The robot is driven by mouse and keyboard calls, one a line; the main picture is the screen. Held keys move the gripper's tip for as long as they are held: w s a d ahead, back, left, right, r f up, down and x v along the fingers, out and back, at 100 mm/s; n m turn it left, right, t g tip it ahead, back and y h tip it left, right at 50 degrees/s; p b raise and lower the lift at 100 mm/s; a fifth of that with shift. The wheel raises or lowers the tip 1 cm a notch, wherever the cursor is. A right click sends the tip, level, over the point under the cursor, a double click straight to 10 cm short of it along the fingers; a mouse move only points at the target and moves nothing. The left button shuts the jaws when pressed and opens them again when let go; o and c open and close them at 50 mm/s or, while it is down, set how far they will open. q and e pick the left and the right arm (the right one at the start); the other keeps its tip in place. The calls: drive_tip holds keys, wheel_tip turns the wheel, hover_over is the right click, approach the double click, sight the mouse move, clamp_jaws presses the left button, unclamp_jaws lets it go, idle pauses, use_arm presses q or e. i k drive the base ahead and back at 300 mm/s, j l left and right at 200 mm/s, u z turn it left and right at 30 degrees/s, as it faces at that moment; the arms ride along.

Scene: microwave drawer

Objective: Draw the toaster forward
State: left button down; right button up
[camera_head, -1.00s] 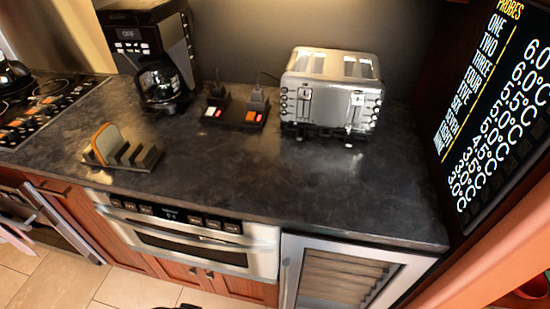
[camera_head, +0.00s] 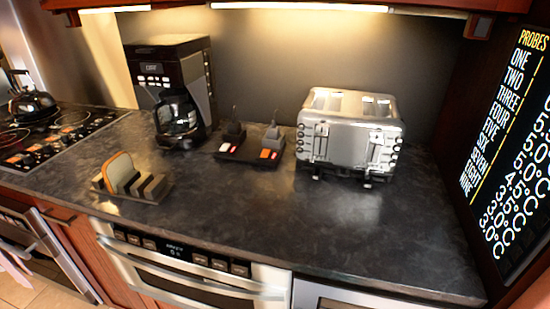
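The toaster (camera_head: 349,134) is a silver four-slot appliance with levers and knobs on its front face. It stands upright at the back right of the dark countertop (camera_head: 260,225), close to the back wall. Bare counter lies in front of it. Neither of my grippers shows in the head view, and nothing touches the toaster.
A power strip (camera_head: 240,155) with two plugs and lit switches sits left of the toaster. A coffee maker (camera_head: 172,90), a rack holding bread (camera_head: 130,180), and a stove with a kettle (camera_head: 32,103) stand further left. A probe display board (camera_head: 505,130) borders the right.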

sight(349, 119)
drive_tip(key=l+z, duration=0.25)
drive_tip(key=l, duration=0.4)
drive_tip(key=i+l+z, duration=0.2)
drive_tip(key=l, duration=0.4)
drive_tip(key=k, duration=0.1)
